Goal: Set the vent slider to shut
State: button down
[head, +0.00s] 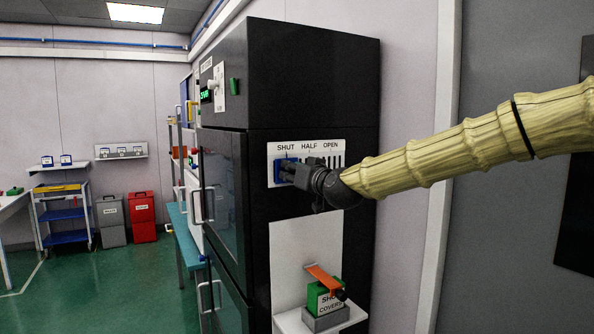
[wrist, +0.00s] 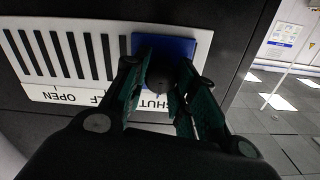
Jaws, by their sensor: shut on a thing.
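The vent panel (head: 338,147) is a white plate on the side of a black cabinet, labelled SHUT, HALF and OPEN from left to right, with dark slots. The blue vent slider (head: 283,165) sits at the left end, under the word SHUT. In the wrist view the blue slider (wrist: 203,48) covers the end of the plate by the SHUT label, and the open slots (wrist: 70,55) show beside it. My gripper (head: 292,172) is at the slider, and in the wrist view its fingers (wrist: 161,82) are closed around the slider's dark round knob, which they partly hide.
Below the panel, a white shelf (head: 350,318) holds a green and grey box (head: 324,299) with an orange lever. The black cabinet (head: 312,75) fills the middle. Open green floor (head: 110,285) lies to the left, with bins and a blue cart farther back.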

jog(key=c, duration=1.4)
grip_release()
jog(key=shift+s+a+f, duration=0.1)
jog(key=shift+a, duration=0.15)
jog(key=shift+c, duration=0.2)
jog(key=o, duration=0.3)
jog(key=shift+a, duration=0.35)
jog(key=shift+w, duration=0.2)
jog(key=shift+d, duration=0.1)
